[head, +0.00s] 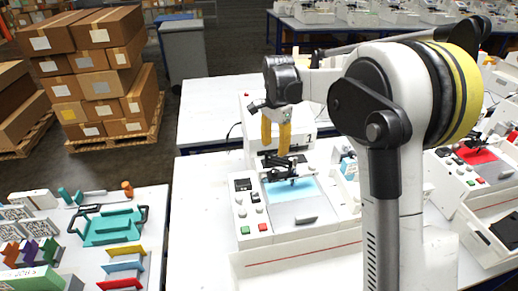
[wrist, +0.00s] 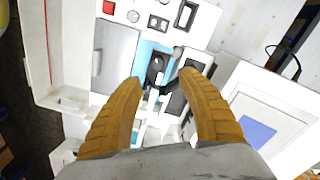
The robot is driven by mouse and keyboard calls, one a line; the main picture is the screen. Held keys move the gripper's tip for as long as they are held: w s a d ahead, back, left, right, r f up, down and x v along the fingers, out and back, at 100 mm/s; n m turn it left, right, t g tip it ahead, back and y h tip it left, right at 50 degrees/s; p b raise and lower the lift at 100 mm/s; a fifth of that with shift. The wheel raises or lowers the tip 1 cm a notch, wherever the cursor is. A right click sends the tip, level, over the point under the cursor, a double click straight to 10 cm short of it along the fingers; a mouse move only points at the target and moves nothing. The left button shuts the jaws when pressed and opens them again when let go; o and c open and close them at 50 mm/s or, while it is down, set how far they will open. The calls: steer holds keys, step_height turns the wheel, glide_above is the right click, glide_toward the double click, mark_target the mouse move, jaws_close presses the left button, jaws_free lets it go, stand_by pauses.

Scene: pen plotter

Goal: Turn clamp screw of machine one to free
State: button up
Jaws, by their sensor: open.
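Machine one (head: 242,219), a white plotter marked 1, stands on the white table below my gripper. Its black pen carriage (head: 279,171) sits over a light-blue sheet. The carriage (wrist: 157,68) also shows in the wrist view, between and beyond my fingertips. The clamp screw is too small to tell apart from the dark carriage parts. My gripper (head: 275,140) has two yellow fingers pointing down, just above the carriage. In the wrist view the fingers (wrist: 160,78) are spread apart with nothing held between them. I cannot tell whether they touch the carriage.
A raised white panel with the number 1 (head: 309,138) stands behind the carriage. A control panel with buttons (head: 254,228) is at the machine's front. Another plotter (head: 480,168) stands to the right. A left table holds a teal tray (head: 112,227) and coloured parts. Bare tabletop (head: 196,220) lies left of the machine.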

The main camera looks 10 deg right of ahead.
mark_target(274, 171)
steer(key=f, duration=0.3)
steer(key=f+b, duration=0.1)
steer(key=f, duration=0.6)
steer(key=shift+s+d+f+b, duration=0.1)
steer(key=shift+s+f+b, duration=0.15)
steer(key=shift+f+b, duration=0.15)
steer(key=shift+r, duration=0.1)
jaws_close()
